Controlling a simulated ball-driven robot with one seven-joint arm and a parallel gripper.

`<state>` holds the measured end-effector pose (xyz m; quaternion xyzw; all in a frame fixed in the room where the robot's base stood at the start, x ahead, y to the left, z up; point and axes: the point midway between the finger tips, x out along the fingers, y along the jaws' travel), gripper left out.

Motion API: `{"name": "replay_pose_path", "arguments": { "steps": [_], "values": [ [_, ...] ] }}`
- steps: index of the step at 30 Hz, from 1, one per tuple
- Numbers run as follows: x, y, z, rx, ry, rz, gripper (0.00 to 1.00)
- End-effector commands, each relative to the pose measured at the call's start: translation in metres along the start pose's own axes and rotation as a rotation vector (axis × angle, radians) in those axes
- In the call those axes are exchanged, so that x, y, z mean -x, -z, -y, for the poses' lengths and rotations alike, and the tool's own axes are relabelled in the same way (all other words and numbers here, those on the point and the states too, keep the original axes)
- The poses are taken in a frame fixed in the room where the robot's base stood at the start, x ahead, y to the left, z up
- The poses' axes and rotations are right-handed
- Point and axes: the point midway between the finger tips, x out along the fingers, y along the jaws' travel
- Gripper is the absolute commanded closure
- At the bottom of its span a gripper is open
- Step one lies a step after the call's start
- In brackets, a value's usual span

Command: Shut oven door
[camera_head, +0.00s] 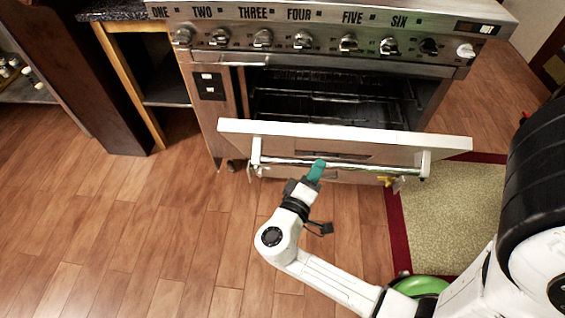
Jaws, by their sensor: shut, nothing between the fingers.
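The oven door (440,143) is white and stands partly open, tilted out from the oven (215,62). Dark racks (340,98) show in the opening behind it. A bar handle (275,161) runs along the door's outer face between two white brackets. My gripper (317,170) is shut, with teal fingers, and nothing shows between them. Its tip is at the handle bar, near the middle of the door. I cannot tell whether it touches the bar or is just in front of it.
A row of knobs (303,40) lines the oven's front panel above the opening. A dark wooden shelf unit (85,75) stands at left. A beige rug with a red border (450,215) lies at right. The wooden floor (120,240) at front left is clear.

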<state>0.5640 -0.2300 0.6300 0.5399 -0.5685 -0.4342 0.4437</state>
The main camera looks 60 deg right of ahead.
Motion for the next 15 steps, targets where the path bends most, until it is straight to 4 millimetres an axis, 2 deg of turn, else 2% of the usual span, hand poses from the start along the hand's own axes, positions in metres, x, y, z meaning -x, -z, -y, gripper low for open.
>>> {"name": "replay_pose_path", "arguments": {
  "steps": [1, 6, 12, 15],
  "values": [
    [0.005, 0.001, 0.027, 0.012, -0.050, -0.038, 1.00],
    [0.028, 0.018, 0.071, 0.052, -0.212, -0.198, 1.00],
    [0.058, 0.036, 0.114, 0.096, -0.341, -0.370, 1.00],
    [0.068, 0.041, 0.126, 0.109, -0.374, -0.422, 1.00]
  ]
}}
